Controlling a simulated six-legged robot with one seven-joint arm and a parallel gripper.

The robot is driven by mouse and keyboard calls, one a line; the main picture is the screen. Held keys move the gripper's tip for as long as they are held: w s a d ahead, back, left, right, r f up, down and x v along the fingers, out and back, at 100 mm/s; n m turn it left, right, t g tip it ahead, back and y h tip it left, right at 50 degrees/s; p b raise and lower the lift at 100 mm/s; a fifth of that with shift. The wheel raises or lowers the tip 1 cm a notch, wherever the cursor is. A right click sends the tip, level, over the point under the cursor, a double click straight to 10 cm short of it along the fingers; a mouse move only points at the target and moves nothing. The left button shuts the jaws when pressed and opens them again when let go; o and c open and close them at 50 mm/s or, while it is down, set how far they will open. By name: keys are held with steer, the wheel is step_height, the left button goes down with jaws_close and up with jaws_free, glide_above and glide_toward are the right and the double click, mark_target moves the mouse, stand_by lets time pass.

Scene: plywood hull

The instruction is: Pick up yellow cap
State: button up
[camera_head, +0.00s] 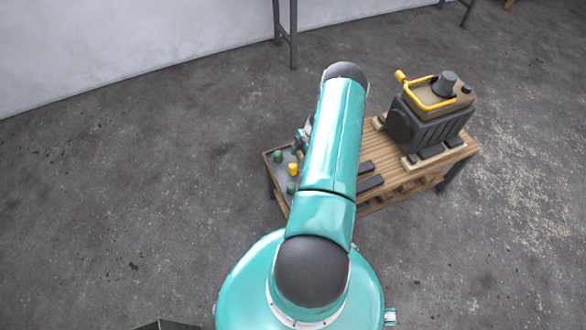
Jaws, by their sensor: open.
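The yellow cap (293,169) stands on a grey tray (269,160) at the left end of a low wooden bench. Dark green caps stand close by on the same tray, one behind it (278,156) and one in front of it (291,187). My gripper (302,142) shows only in small part, past the left side of my teal arm, just behind and right of the yellow cap. It appears apart from the cap. The arm hides most of the gripper and the tray's right part.
The wooden bench (395,177) carries a dark engine-like machine (432,122) with a yellow handle (418,96) at its right. Dark blocks (370,184) lie on the bench beside my arm. Grey metal legs (293,40) stand near the back wall. The concrete floor at left is clear.

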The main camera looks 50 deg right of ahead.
mark_target(294, 165)
steer(key=x, duration=0.6)
steer(key=shift+w+a+f, duration=0.15)
steer(key=shift+a+f, duration=0.05)
steer(key=shift+a, duration=0.05)
steer(key=c, duration=1)
